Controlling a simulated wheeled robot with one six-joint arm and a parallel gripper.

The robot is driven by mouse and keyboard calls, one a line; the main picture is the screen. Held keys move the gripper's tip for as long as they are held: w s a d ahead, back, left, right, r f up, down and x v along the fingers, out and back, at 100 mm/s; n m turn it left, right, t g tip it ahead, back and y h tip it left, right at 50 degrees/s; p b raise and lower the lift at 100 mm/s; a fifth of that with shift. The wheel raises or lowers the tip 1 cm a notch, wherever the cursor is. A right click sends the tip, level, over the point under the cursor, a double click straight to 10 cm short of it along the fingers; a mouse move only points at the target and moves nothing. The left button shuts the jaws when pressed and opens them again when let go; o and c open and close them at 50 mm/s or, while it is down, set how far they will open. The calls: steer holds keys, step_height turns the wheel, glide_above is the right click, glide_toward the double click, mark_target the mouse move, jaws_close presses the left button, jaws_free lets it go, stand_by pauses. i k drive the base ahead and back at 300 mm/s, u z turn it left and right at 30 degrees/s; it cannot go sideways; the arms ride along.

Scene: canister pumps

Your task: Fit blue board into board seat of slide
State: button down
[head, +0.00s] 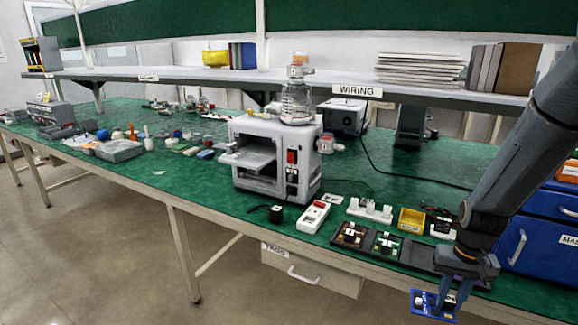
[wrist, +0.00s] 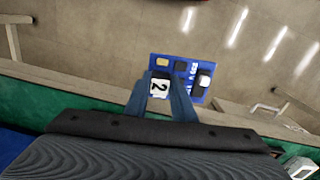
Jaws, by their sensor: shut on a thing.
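My gripper (head: 441,287) is shut on the blue board (head: 424,304) at the lower right of the head view, out past the bench's front edge. In the wrist view the blue board (wrist: 184,66) lies beyond the fingers, over the floor, with a white block marked 2 (wrist: 159,85) between the fingertips. A pale grey slide (head: 247,157) sticks out of the front of the grey machine (head: 300,150), far to the left of my gripper. Its board seat is too small to make out.
A dark rack (head: 420,255) near the bench's front edge bears a brown board (head: 349,235) and a green board (head: 387,244); its right part looks bare. A white strip box (head: 313,217), white holder (head: 370,211) and yellow bin (head: 411,221) stand nearby. Blue drawers (head: 525,247) stand at right.

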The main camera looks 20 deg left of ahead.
mark_target(243, 158)
steer(key=u, duration=1.5)
steer(key=i, duration=1)
